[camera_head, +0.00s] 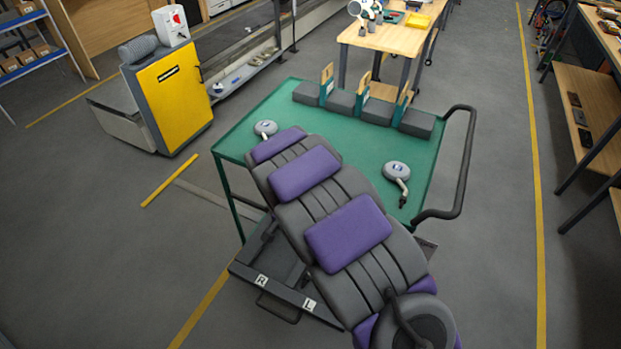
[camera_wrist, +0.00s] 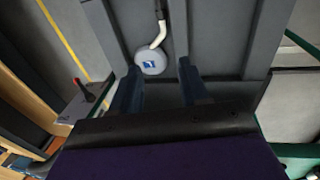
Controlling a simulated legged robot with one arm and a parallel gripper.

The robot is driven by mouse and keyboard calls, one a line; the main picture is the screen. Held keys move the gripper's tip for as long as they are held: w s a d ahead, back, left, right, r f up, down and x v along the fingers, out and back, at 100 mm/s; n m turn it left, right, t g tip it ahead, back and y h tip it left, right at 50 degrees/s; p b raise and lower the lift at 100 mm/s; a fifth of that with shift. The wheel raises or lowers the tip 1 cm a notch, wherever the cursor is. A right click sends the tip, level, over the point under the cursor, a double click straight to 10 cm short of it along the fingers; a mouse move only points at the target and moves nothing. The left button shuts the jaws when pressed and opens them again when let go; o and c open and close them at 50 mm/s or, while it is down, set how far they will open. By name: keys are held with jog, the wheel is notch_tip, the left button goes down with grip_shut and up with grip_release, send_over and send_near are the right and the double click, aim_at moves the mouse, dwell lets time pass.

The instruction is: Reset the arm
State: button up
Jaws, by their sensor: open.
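My gripper (camera_wrist: 160,84) is open in the wrist view. Its two dark fingers stand apart with nothing held between them. A white round piece with a blue mark (camera_wrist: 150,63) and a pale stem lies beyond the fingertips, on or in a grey, walled surface; its depth is hard to tell. In the head view my purple and grey arm reaches over the green cart top (camera_head: 345,160), and my gripper is hidden behind it. One white round piece (camera_head: 397,171) with a stem lies right of my arm. Another (camera_head: 265,128) lies at the left, by the arm's far end.
Grey blocks with wooden dividers (camera_head: 362,92) line the cart's back edge. A dark handle (camera_head: 468,165) rises at its right. A dark tray marked R and L (camera_head: 285,288) sits low beside my arm. A yellow cabinet (camera_head: 170,98) stands left; the floor right is clear.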

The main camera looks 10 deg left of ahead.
jog(key=s+d+r+g, duration=0.1)
jog(key=s+d+r, duration=0.4)
jog(key=d+r, duration=0.4)
jog(key=s+d+r, duration=0.5)
jog(key=d+r, duration=0.3)
jog(key=s+d+r+n+y, duration=0.1)
jog(key=s+d+r+n, duration=0.1)
jog(key=s, duration=0.8)
jog(key=s+d+r+n+y, duration=0.1)
jog(key=s+d+r+n, duration=0.1)
jog(key=s, duration=0.8)
jog(key=shift+s+d+r+g, duration=0.3)
jog(key=shift+d+r, duration=0.6)
jog(key=shift+d, duration=0.15)
